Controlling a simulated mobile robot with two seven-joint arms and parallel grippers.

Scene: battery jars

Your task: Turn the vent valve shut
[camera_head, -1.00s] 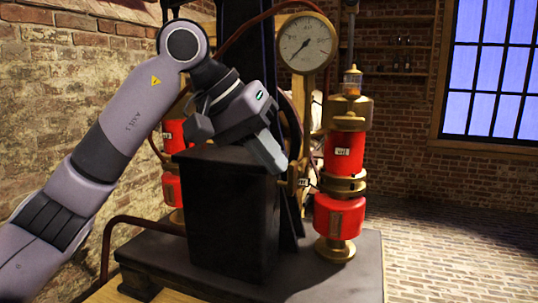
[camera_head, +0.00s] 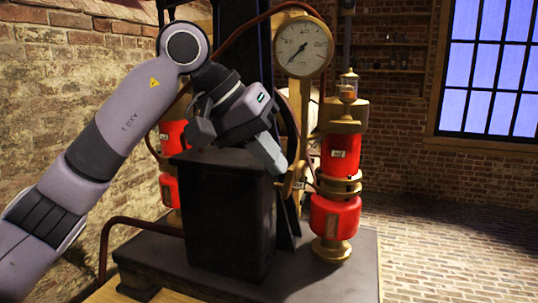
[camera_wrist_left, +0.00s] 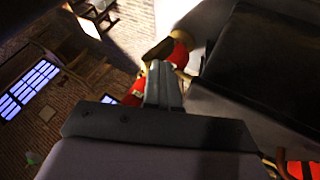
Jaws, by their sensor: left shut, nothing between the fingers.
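My left gripper (camera_head: 275,161) is shut and empty, with its fingertips pointing down to the right past the black block. A small brass handle (camera_head: 289,184), which may be the vent valve, shows just below and right of the fingertips. I cannot tell whether they touch. In the left wrist view, the closed fingers (camera_wrist_left: 163,83) point toward a red and brass jar part (camera_wrist_left: 178,52). The valve cannot be made out clearly there. My right gripper is not in view.
A red and brass battery jar column (camera_head: 340,155) stands right of the gripper, with a dial gauge (camera_head: 303,46) above. A black block (camera_head: 228,215) stands under the wrist on a dark base plate (camera_head: 335,285). The brick floor at right is clear.

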